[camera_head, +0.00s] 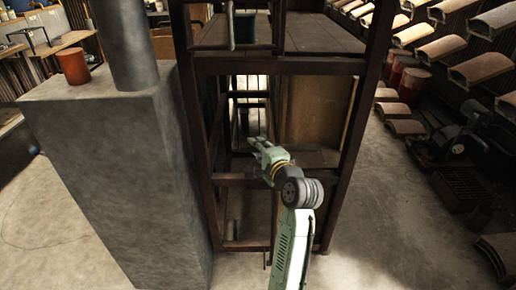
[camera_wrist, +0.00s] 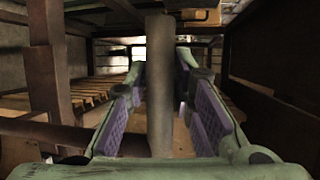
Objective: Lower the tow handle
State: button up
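In the wrist view a grey-brown upright bar (camera_wrist: 160,90) stands between the two fingers of my gripper (camera_wrist: 160,100). It may be the tow handle, but I cannot tell for sure. The fingers are apart, with purple pads, and a gap shows on each side of the bar. In the head view my gripper (camera_head: 262,150) reaches into the front of the dark metal rack (camera_head: 270,66), at about mid height. The bar cannot be made out there.
A grey block with a thick column (camera_head: 110,170) stands close to the rack's left, with a red-brown pot (camera_head: 72,67) on top. A dark container (camera_head: 245,27) sits on the rack's upper shelf. Curved tiles (camera_head: 480,68) and dark machinery (camera_head: 460,130) are at right. Bare floor lies between.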

grip_shut()
dwell(0.5)
